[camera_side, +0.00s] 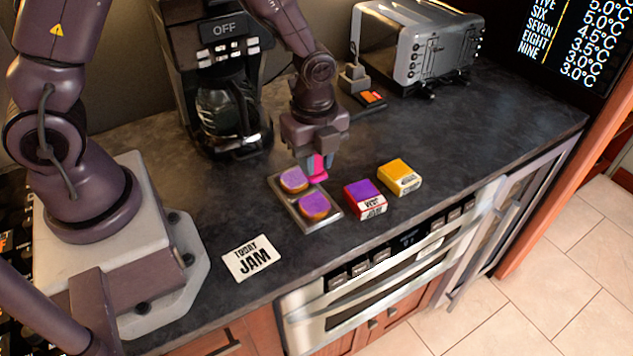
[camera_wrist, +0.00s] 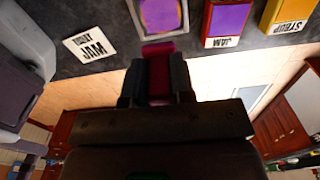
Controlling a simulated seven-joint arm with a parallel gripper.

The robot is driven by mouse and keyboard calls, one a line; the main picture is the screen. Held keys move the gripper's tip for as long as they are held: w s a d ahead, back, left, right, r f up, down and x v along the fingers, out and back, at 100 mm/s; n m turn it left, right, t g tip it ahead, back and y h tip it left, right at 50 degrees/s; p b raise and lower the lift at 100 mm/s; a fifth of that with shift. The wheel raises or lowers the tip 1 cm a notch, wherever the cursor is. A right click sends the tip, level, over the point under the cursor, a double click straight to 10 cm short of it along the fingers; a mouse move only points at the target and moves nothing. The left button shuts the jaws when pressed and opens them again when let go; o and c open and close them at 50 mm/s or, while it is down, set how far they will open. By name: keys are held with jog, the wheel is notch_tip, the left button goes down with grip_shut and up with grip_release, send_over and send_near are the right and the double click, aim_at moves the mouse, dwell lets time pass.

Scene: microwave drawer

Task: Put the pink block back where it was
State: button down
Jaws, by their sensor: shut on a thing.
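A bright pink block (camera_side: 318,166) is between the fingers of my gripper (camera_side: 317,160). In the wrist view the pink block (camera_wrist: 159,72) shows darker, clasped between the two dark fingers of my gripper (camera_wrist: 159,80). In the side view my gripper points down over the counter, by the far right edge of a metal tray (camera_side: 307,226). The block looks held just above the counter or tray edge; I cannot tell if it touches. The fingers hide part of it.
The tray holds two purple-topped pieces (camera_side: 293,180). A red jam box (camera_side: 366,199) and a yellow syrup box (camera_side: 399,177) stand to its right. A card reading TODAY JAM (camera_side: 252,258) lies front left. A coffee maker (camera_side: 225,100) and a toaster (camera_side: 418,50) stand behind.

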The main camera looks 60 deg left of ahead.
jog(key=w+a, duration=1)
jog(key=a, duration=0.2)
notch_tip(320, 180, down, 10)
jog(key=shift+s, duration=0.15)
jog(key=c, duration=1)
grip_release()
jog(key=shift+f, duration=0.1)
